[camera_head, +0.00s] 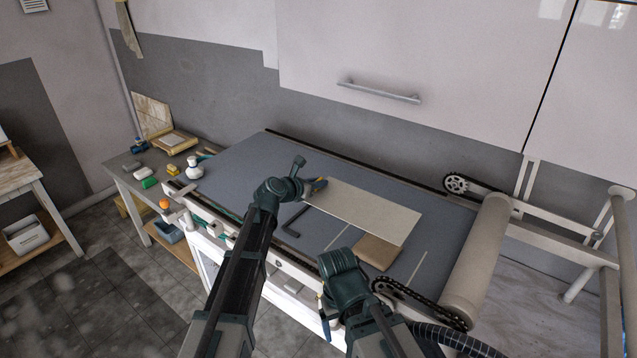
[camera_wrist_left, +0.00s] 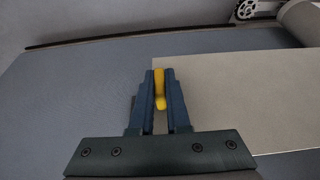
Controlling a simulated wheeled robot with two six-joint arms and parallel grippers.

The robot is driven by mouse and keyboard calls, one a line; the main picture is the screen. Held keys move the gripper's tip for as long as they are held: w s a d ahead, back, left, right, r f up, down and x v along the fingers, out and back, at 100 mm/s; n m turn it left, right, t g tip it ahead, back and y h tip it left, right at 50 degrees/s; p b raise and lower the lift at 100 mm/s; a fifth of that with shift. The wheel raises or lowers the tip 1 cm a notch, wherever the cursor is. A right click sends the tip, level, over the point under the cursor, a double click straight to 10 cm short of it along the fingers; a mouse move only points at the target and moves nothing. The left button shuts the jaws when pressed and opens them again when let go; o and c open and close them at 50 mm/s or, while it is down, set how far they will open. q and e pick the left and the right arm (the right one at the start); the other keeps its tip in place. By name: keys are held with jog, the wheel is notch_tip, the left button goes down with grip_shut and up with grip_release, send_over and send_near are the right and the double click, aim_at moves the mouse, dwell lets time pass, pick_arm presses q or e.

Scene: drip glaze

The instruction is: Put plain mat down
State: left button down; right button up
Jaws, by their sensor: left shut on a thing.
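The plain mat looks like the pale beige sheet (camera_head: 365,212) over the grey-blue table bed (camera_head: 240,165). It also fills the right side of the left wrist view (camera_wrist_left: 250,95). My left gripper (camera_head: 316,185) is at the mat's left end. In the left wrist view its blue fingers (camera_wrist_left: 160,92) are shut on a small yellow tab (camera_wrist_left: 159,88) at the mat's left edge. Whether the mat touches the bed is hard to tell. My right arm comes in at the bottom middle; its fingertips cannot be made out.
A tan board (camera_head: 377,252) lies partly beside the mat, near the front. A dark L-shaped piece (camera_head: 295,222) lies left of it. A large roller (camera_head: 478,262) with chains closes the right end. A white bottle (camera_head: 194,170) stands at the bed's left end. The bed's left part is clear.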

pick_arm(q)
jog(key=shift+f+b, duration=5.1)
jog(key=shift+f, duration=0.65)
jog(key=shift+f+b, duration=0.6)
jog(key=shift+b, duration=0.2)
jog(key=c, duration=0.8)
grip_release()
jog(key=shift+s+a+r, duration=0.1)
jog(key=shift+s+r, duration=0.05)
jog(key=shift+p+v, duration=1.8)
jog(key=shift+v, duration=2.55)
